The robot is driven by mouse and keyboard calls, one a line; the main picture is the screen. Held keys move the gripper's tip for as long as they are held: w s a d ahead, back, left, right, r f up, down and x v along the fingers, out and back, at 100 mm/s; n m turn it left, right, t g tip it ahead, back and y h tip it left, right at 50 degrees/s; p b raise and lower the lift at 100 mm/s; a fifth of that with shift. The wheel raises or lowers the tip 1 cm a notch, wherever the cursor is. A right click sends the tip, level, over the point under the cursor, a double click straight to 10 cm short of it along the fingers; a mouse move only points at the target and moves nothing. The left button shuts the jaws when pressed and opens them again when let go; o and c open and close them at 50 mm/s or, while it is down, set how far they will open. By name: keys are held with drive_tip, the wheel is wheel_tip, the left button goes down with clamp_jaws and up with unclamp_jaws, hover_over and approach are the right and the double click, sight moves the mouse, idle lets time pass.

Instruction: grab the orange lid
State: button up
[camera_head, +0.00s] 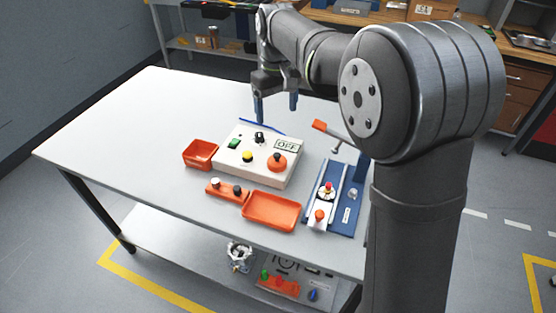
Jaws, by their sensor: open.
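No orange part is plainly a lid. The flat orange rectangular piece (271,211) with a raised rim lies at the table's front, and I cannot tell whether it is the lid or a tray. A deeper square orange bin (200,154) stands to the left of the beige control box (258,155). My gripper (276,108) points down behind the control box, with its two blue fingers apart and nothing visible between them. It is well apart from the flat orange piece, on the far side of the box.
The control box carries a large orange knob (277,162) and several buttons. An orange strip (227,191) with small knobs lies in front. The white table (120,130) is clear at left.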

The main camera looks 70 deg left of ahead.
approach(277, 155)
drive_tip(key=f, duration=0.5)
drive_tip(key=shift+w+a+f, duration=0.1)
drive_tip(key=shift+w+a, duration=0.05)
drive_tip(key=shift+a, duration=0.1)
drive_tip(key=shift+d+f, duration=0.2)
drive_tip(key=shift+f, duration=2.4)
drive_tip(key=c, duration=1)
drive_tip(key=shift+r, duration=0.1)
drive_tip(key=shift+c, duration=0.3)
